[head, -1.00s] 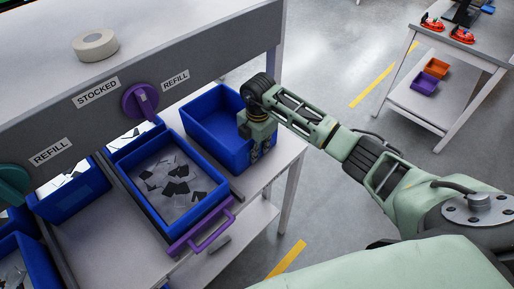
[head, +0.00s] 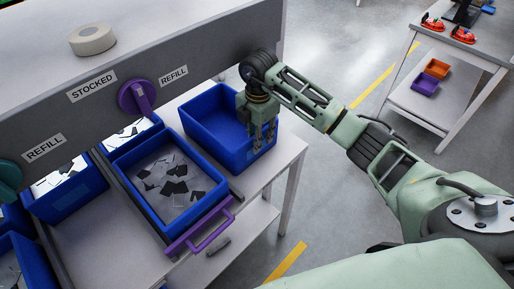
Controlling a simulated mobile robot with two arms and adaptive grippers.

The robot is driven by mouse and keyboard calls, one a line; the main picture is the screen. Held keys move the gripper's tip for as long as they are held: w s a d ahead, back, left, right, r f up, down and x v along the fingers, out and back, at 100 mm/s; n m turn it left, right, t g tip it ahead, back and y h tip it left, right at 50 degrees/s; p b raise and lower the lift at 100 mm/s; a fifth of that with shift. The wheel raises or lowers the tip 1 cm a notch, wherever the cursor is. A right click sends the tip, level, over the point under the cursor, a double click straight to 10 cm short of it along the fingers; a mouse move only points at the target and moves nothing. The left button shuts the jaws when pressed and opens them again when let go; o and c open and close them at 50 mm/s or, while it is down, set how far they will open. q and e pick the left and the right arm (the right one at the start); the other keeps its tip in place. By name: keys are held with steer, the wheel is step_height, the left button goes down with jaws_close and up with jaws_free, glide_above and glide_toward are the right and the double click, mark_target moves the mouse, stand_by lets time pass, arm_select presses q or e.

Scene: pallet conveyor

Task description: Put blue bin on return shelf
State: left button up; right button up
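The empty blue bin (head: 205,112) sits on the right end of the grey bench, right of the bin of dark and light pieces. My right gripper (head: 264,143) points down at the bin's right-hand wall. Its two fingers are spread apart with a gap between them, and they overlap that wall in the picture. Whether they touch it I cannot tell. My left gripper is out of the picture. No return shelf is clearly identifiable.
A filled blue bin (head: 140,141) stands beside a purple handle (head: 200,231). The grey panel (head: 215,52) with labels and a purple knob (head: 137,98) rises behind the bins. A white side table (head: 440,115) stands at the upper right. Open floor lies between.

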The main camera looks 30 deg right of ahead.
step_height(320, 180, up, 6)
steer(key=shift+s+r+b, duration=0.1)
steer(key=shift+r+b, duration=0.1)
steer(key=shift+b, duration=0.5)
